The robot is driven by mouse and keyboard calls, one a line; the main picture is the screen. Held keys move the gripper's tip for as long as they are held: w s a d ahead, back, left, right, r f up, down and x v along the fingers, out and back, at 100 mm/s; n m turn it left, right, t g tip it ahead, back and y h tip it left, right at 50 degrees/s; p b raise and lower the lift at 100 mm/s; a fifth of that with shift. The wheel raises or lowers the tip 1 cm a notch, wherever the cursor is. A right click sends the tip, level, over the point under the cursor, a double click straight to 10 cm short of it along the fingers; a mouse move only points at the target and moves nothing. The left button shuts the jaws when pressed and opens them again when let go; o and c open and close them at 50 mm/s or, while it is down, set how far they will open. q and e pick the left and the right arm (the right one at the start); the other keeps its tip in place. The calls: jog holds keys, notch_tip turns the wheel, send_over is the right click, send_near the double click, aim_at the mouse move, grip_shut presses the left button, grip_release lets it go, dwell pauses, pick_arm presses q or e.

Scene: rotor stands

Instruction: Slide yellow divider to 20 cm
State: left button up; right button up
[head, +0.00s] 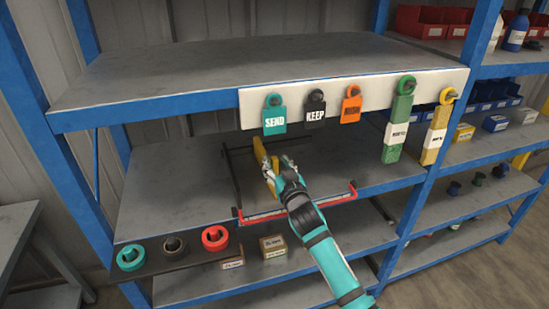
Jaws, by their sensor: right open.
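The yellow divider (261,153) stands on the middle shelf inside a dark frame, behind a red-edged front strip (325,201) with a pale scale-like band. My right gripper (271,171) is open at the near end of the divider, with its fingers close around or beside it. I cannot tell whether they touch it. The gripper and wrist hide the divider's lower near part and the middle of the strip. Marks on the strip are too small to read. My left gripper is not in view.
A white board (345,97) above carries hanging tags, including a teal SEND tag (274,118) and a black KEEP tag (316,112). Blue shelf posts (70,170) stand at the left. Coloured rings (215,238) and small boxes (272,246) sit on the lower shelf.

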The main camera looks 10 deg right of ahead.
jog(key=shift+w+a, duration=0.1)
jog(key=shift+w, duration=1.1)
jog(key=shift+c, duration=0.2)
grip_shut()
